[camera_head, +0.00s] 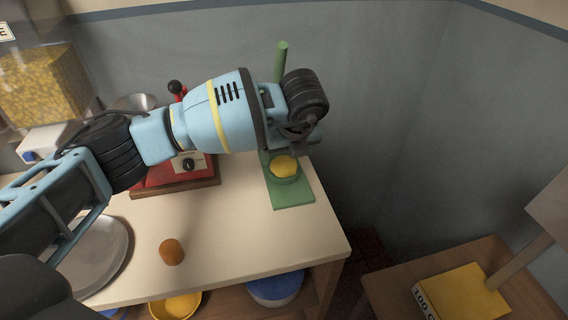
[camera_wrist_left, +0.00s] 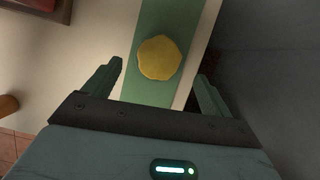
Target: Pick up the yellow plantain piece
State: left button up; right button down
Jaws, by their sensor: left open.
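The yellow plantain piece (camera_head: 284,166) is a flat round slice on a green press (camera_head: 293,194) at the right end of the counter. In the left wrist view the yellow plantain piece (camera_wrist_left: 159,57) lies on the green surface, ahead of and between the finger tips. My left gripper (camera_head: 304,143) hangs above and just behind the piece in the head view. In the left wrist view my left gripper (camera_wrist_left: 159,78) is open and empty, one finger on each side of the green base. My right gripper is not in view.
The press's green upright handle (camera_head: 281,62) rises behind my left wrist. A red device (camera_head: 160,176) on a wooden board, a brown-orange cylinder (camera_head: 171,252) and a metal plate (camera_head: 97,256) are on the counter. The counter's right edge is close to the press; a grey wall stands behind.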

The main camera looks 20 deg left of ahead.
aim_at(283, 162)
pick_arm(q)
jog(key=x, duration=0.4)
jog(key=shift+w+a+f, duration=0.2)
jog(key=shift+w+a, duration=0.05)
jog(key=c, duration=1.1)
jog(key=shift+c, duration=0.2)
jog(key=shift+r, duration=0.15)
jog(key=shift+r, duration=0.45)
jog(key=r, duration=0.2)
jog(key=shift+s+r, duration=0.25)
jog(key=shift+s, duration=0.05)
jog(key=s+r, duration=0.1)
jog(key=s, duration=1.4)
jog(key=shift+s+r, duration=0.2)
